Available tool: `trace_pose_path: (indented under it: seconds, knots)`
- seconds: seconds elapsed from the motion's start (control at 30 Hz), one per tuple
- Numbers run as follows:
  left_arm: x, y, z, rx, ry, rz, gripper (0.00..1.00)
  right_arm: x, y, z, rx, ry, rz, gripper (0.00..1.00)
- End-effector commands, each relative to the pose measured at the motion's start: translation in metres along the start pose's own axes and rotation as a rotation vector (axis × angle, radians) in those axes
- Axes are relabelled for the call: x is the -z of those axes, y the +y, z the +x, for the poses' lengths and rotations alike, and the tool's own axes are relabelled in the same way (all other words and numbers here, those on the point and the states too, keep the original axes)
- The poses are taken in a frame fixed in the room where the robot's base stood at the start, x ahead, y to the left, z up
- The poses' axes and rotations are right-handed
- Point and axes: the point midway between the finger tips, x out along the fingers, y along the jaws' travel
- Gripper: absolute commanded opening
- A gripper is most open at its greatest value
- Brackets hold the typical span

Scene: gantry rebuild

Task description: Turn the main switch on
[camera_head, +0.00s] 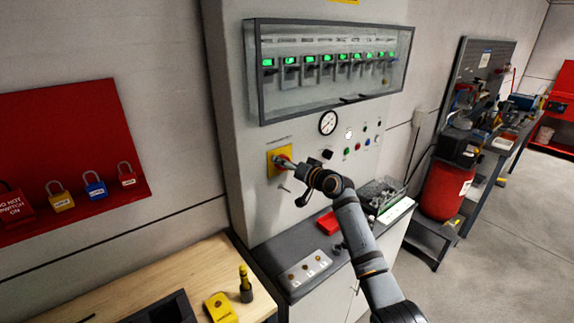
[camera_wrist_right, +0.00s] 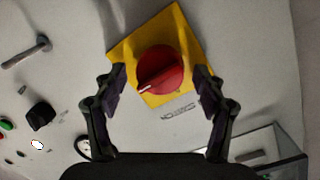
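The main switch is a red rotary knob (camera_wrist_right: 162,72) on a yellow square plate (camera_wrist_right: 178,28), mounted on the grey panel. In the head view the yellow plate (camera_head: 273,163) is at the middle, and the knob is partly hidden by my right gripper (camera_head: 288,164). In the right wrist view my right gripper (camera_wrist_right: 159,80) is open. Its two fingers stand on either side of the knob, with a visible gap on each side. A white mark on the knob points to its lower left in that view. My left gripper is not in view.
Above the switch are a glazed breaker box (camera_head: 330,68) with green lights and a round gauge (camera_head: 328,122). Several small buttons sit right of it. A red lockout board (camera_head: 70,150) with padlocks hangs left. Below are a wooden bench (camera_head: 150,285) and a grey ledge (camera_head: 290,255).

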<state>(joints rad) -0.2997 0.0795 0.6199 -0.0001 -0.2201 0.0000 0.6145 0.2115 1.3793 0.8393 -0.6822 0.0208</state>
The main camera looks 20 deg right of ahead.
Motion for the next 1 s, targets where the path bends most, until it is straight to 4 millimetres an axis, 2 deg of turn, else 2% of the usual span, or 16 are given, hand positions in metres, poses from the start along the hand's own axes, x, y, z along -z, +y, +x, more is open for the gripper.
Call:
trace_pose_path:
  seconds: [0.23,0.37,0.7,0.83,1.0]
  knots:
    - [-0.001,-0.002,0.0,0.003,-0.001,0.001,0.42,0.001,0.0,-0.001,0.0,0.002,-0.002,0.72]
    - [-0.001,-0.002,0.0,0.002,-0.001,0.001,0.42,0.001,0.001,-0.012,-0.001,0.003,-0.003,0.72]
    - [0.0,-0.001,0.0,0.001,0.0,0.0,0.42,0.0,0.001,-0.091,-0.002,-0.001,-0.008,0.72]
    - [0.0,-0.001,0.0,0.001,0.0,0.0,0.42,0.0,0.002,-0.111,-0.004,0.0,-0.005,0.72]
    - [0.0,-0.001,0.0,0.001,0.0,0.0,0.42,0.0,0.0,-0.12,0.0,0.0,-0.002,0.72]
